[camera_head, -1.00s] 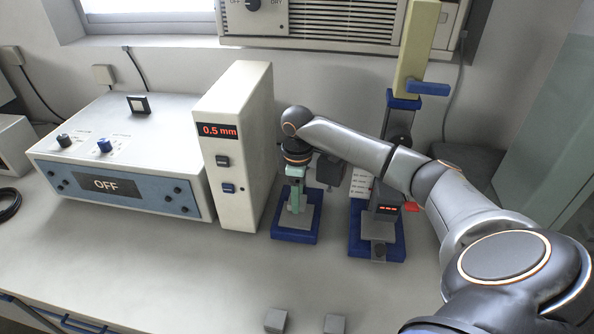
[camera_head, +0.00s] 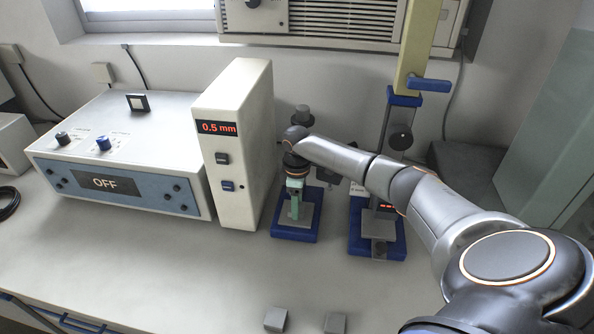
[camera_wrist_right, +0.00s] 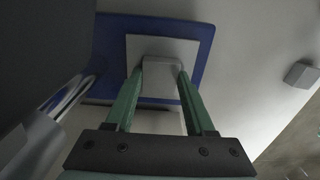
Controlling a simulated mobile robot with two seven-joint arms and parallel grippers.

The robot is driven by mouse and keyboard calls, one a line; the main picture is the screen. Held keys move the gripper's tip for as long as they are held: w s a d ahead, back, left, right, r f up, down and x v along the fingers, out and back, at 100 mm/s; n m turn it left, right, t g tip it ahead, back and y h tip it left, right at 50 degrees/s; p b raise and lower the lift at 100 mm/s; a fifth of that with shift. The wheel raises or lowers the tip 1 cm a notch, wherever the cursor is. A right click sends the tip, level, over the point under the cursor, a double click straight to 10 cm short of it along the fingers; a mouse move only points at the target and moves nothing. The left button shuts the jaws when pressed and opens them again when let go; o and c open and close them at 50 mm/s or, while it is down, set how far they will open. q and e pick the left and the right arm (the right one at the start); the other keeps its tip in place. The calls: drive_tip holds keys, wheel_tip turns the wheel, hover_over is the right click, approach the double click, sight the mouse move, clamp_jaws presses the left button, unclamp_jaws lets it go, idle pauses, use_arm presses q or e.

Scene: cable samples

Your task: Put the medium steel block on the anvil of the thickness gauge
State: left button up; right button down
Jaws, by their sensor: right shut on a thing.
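My right gripper (camera_head: 294,207) is over the blue-based stand beside the cream box (camera_head: 236,150) that reads 0.5 mm. In the right wrist view its green fingers (camera_wrist_right: 162,68) are shut on a small grey steel block (camera_wrist_right: 162,63). The block is over the light grey square plate (camera_wrist_right: 143,46) of the blue base (camera_wrist_right: 205,42); in the head view this base (camera_head: 285,233) shows below the gripper. I cannot tell whether the block touches the plate. My left gripper is not in view.
Two other grey blocks (camera_head: 276,319) (camera_head: 335,323) lie at the front of the bench. A second blue-based stand (camera_head: 362,244) with a column and crank is close on the right. A control box (camera_head: 110,150) marked OFF stands left. The front bench is mostly clear.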

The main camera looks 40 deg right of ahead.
drive_tip(key=shift+f, duration=0.1)
drive_tip(key=shift+c, duration=1.3)
unclamp_jaws()
wheel_tip(320, 180, up, 12)
